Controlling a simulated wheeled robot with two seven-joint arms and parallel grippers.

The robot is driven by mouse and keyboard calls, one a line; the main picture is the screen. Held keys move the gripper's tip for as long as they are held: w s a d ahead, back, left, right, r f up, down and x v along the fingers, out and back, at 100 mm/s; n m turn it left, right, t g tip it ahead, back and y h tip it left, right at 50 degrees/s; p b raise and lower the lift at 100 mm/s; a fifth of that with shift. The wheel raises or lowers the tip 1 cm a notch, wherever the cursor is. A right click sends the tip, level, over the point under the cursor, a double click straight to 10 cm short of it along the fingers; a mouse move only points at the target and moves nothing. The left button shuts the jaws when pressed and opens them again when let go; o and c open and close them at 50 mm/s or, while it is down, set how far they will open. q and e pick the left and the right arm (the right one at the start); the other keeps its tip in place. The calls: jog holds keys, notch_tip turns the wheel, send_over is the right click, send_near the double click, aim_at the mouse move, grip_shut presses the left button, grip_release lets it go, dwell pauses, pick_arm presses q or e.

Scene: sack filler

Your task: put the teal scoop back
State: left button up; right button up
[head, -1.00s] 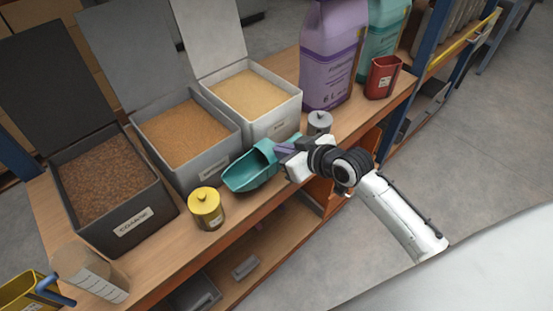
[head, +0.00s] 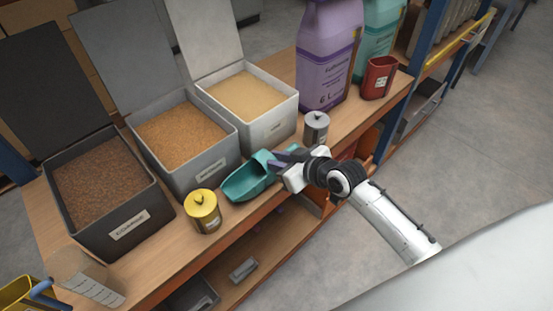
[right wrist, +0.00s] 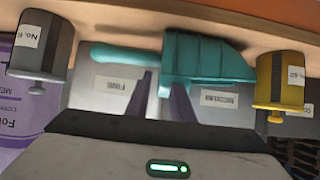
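The teal scoop (head: 247,181) lies at the front of the wooden bench, between the yellow canister and the grey canister, its handle towards the grey one. It also shows in the right wrist view (right wrist: 205,60), with its handle to the left. My right gripper (head: 278,160) is at the handle end of the scoop. In the right wrist view its two purple fingers (right wrist: 159,85) stand apart, with their tips close to the scoop near where handle and bowl join. Whether they touch it I cannot tell. My left gripper is not in view.
A yellow canister (head: 203,212) stands left of the scoop and a grey canister (head: 316,128) right of it. Open bins with dark (head: 128,229), orange-brown (head: 229,153) and pale contents (head: 288,115) stand behind. A purple jug (head: 325,65) and red cup (head: 378,78) stand further right.

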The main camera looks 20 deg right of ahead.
jog(key=v, duration=1.2)
jog(key=s+a+f+m+g, duration=0.1)
jog(key=s+a+f, duration=0.2)
jog(key=s+f, duration=0.5)
jog(key=s+a+f+m+g+h+p, duration=0.1)
jog(key=s+a+f, duration=0.3)
jog(key=s+f, duration=0.4)
notch_tip(320, 180, down, 3)
jog(key=shift+s+a+h, duration=0.3)
jog(key=shift+a, duration=0.05)
jog(key=shift+d, duration=0.1)
